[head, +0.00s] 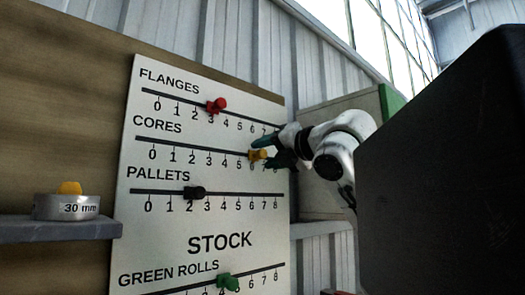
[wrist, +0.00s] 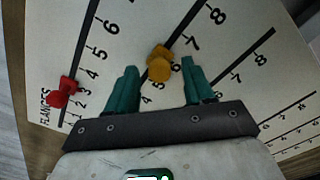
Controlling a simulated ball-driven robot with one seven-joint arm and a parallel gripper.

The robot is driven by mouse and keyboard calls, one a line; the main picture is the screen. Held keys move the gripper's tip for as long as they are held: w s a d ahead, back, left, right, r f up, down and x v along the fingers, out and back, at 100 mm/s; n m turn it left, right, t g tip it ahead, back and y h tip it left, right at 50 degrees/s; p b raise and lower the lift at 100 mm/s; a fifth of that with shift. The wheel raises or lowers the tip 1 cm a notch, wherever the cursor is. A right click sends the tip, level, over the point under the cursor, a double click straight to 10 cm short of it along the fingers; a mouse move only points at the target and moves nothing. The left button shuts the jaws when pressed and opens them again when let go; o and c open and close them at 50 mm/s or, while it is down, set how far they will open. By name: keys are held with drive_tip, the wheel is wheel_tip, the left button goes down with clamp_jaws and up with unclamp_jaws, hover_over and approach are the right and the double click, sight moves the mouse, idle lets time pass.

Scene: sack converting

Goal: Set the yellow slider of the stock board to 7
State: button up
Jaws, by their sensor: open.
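The stock board (head: 150,225) is a pale upright panel with several labelled slots numbered 0 to 8. The yellow slider (head: 257,154) is on the CORES slot, close to the 6 and short of the 7. It also shows in the wrist view (wrist: 160,66), with the 6 beside it and the 7 farther up. My gripper (head: 272,151) is open at the board's right side, its teal fingers around the slider. In the wrist view my gripper (wrist: 162,72) has one finger on each side of the slider, with gaps visible.
A red slider (head: 216,105) is near 3 on FLANGES, a black slider (head: 194,192) between 2 and 3 on PALLETS. A green slider (head: 228,282) is on GREEN ROLLS. A shelf (head: 60,229) at left holds a 30 mm disc (head: 66,207) with a yellow piece on top.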

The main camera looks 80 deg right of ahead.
drive_tip(key=shift+x, duration=1.05)
clamp_jaws()
